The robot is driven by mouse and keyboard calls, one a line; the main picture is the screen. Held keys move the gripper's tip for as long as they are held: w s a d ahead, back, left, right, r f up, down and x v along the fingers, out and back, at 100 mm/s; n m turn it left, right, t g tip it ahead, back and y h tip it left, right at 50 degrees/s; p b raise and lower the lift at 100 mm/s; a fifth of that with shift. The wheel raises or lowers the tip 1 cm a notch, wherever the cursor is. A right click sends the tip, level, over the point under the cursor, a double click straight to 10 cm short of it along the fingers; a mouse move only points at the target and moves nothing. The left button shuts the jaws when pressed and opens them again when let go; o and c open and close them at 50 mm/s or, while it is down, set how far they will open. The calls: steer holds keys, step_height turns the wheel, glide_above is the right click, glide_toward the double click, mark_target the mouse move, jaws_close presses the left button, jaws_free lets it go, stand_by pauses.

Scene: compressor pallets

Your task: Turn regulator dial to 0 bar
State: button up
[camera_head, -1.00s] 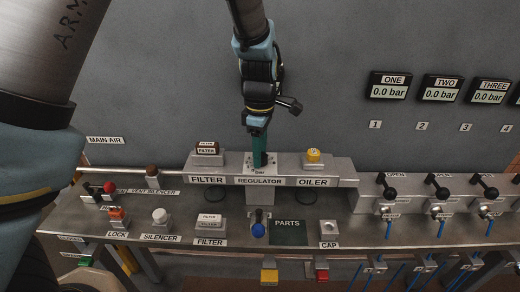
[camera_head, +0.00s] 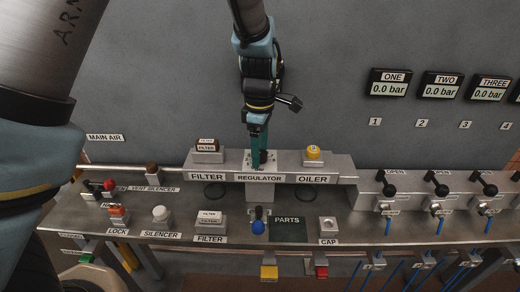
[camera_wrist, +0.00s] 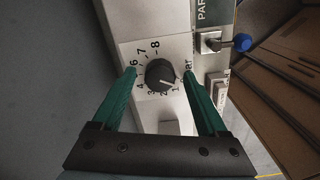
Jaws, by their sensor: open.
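The regulator dial (camera_wrist: 160,75) is a round black knob on a pale plate with printed numbers, seen in the wrist view. A small white mark on the knob's lower right points near the 1. My gripper (camera_wrist: 159,71) is open, with one green finger on each side of the knob and visible gaps between. In the head view my gripper (camera_head: 257,158) points down at the REGULATOR block (camera_head: 260,190), and the dark knob (camera_head: 263,156) shows partly beside the green fingers. I cannot tell exactly how deep the fingertips sit.
The FILTER block (camera_head: 208,160) and the OILER with its yellow knob (camera_head: 313,152) flank the regulator. A blue-ended lever (camera_head: 258,227) and the dark PARTS mat (camera_head: 288,230) lie in front. Display ONE (camera_head: 390,85) reads 0.0 bar. Black-knobbed valves (camera_head: 389,190) line the right.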

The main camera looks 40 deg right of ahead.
step_height(320, 180, up, 11)
steer(key=b, duration=0.2)
stand_by(0.3)
steer(key=shift+f, duration=0.1)
steer(key=w+a+f+m, duration=0.1)
steer(key=w+a+m, duration=0.1)
steer(key=w+a, duration=0.55)
steer(key=w+a+f+m, duration=0.15)
steer(key=w+a, duration=0.25)
steer(key=a, duration=0.7)
steer(key=s+a+f+m, duration=0.1)
steer(key=a+m, duration=0.1)
steer(key=a, duration=0.9)
steer(key=s+a+f+m+t, duration=0.1)
steer(key=a+f+m, duration=0.1)
steer(key=a, duration=0.9)
steer(key=shift+s+a+m+t, duration=0.3)
steer(key=shift+s+a+m, duration=0.05)
steer(key=shift+m, duration=0.2)
